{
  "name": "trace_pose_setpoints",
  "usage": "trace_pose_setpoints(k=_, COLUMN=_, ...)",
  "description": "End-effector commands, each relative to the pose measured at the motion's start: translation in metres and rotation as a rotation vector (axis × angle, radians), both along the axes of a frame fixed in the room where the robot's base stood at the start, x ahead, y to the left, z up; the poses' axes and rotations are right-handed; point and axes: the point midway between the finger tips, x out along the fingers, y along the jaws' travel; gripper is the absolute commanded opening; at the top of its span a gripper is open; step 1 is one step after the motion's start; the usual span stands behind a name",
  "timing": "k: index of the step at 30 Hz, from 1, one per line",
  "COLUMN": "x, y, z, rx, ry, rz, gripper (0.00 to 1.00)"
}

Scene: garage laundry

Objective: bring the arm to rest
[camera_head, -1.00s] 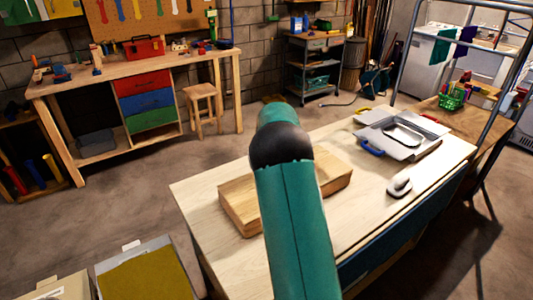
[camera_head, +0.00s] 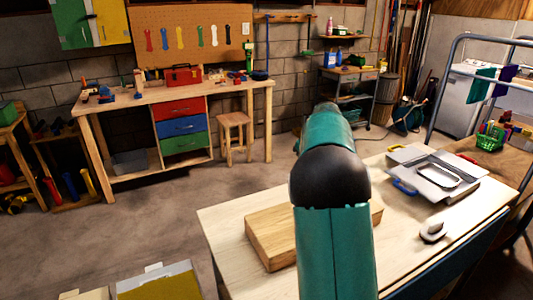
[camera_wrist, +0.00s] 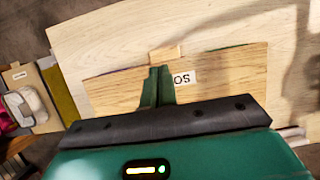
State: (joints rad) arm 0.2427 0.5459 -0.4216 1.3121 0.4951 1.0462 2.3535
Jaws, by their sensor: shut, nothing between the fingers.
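My gripper (camera_wrist: 158,88) shows in the wrist view with its green fingers together and nothing between them. It is above a wooden block or box (camera_wrist: 112,92) that bears a white label with dark letters (camera_wrist: 183,78). In the head view, my green arm with its dark joint reaches over the table and hides part of this wooden box (camera_head: 268,240). My gripper is hidden behind the arm there. The box lies on the pale wooden table (camera_head: 225,225). I cannot tell how high the gripper is above the box.
On the table's right lie an open grey metal case (camera_head: 462,190) and a small white-and-dark object (camera_head: 432,232). A metal frame (camera_head: 440,95) stands at the right. A workbench (camera_head: 120,98) and a stool (camera_head: 234,122) stand at the back. Bare floor (camera_head: 150,225) lies left of the table.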

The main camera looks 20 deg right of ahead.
Motion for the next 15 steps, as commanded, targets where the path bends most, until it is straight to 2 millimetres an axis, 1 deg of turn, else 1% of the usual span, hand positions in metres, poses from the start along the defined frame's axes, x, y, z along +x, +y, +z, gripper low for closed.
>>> trace_pose_setpoints(k=5, x=-0.001, y=0.002, z=0.002, rx=-0.004, ry=-0.002, rz=0.012, gripper=0.00)
trace_pose_setpoints(k=8, x=-0.008, y=0.013, z=0.012, rx=-0.024, ry=-0.011, rz=0.086, gripper=0.00)
trace_pose_setpoints(k=11, x=-0.023, y=0.036, z=0.028, rx=-0.073, ry=-0.025, rz=0.242, gripper=0.00)
trace_pose_setpoints(k=14, x=-0.045, y=0.068, z=0.047, rx=-0.146, ry=-0.044, rz=0.462, gripper=0.00)
trace_pose_setpoints(k=15, x=-0.055, y=0.081, z=0.054, rx=-0.180, ry=-0.052, rz=0.556, gripper=0.00)
